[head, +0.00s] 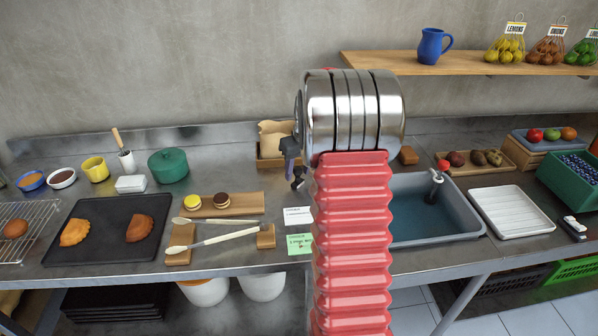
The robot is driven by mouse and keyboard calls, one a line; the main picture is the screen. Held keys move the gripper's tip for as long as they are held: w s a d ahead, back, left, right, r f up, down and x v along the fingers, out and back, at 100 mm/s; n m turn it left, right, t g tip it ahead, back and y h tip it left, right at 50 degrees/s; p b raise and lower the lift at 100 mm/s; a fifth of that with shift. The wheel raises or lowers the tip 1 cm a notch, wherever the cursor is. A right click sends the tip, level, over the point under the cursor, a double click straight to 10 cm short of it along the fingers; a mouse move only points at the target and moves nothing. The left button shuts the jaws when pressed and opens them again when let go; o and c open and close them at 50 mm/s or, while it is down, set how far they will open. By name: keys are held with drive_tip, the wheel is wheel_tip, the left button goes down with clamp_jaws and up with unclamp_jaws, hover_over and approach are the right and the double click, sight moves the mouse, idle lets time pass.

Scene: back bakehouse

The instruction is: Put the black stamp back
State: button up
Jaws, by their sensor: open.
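I cannot clearly pick out the black stamp in the head view. A small black-and-white object (573,228) lies at the far right of the counter, too small to name surely. My gripper (298,178) shows only in part, as dark pieces at the left edge of my red and silver arm, above the counter. It is open, and I see nothing held in it. My arm hides the middle of the counter and much of the gripper.
Left of my arm are a black tray (100,247) with pastries, a wooden board (243,204) with two small round items, and spoons on wooden rests (180,246). Cards (299,243) lie near the arm. Right are a sink (420,222) and a white tray (508,213).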

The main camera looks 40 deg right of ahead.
drive_tip(key=v, duration=1.1)
drive_tip(key=shift+r, duration=0.25)
drive_tip(key=shift+s, duration=0.1)
drive_tip(key=shift+a, duration=0.1)
drive_tip(key=s+a+r+n+t, duration=0.1)
drive_tip(key=s+a+r, duration=0.2)
drive_tip(key=a, duration=0.8)
drive_tip(key=s+a+r, duration=0.3)
drive_tip(key=a, duration=0.7)
drive_tip(key=s+a+f+n+t, duration=0.1)
drive_tip(key=s+a+f, duration=0.2)
drive_tip(key=s+a, duration=1.2)
drive_tip(key=shift+s+f+n+t+y, duration=0.15)
drive_tip(key=shift+s+n+t+y, duration=0.05)
drive_tip(key=shift+n+t+y, duration=0.1)
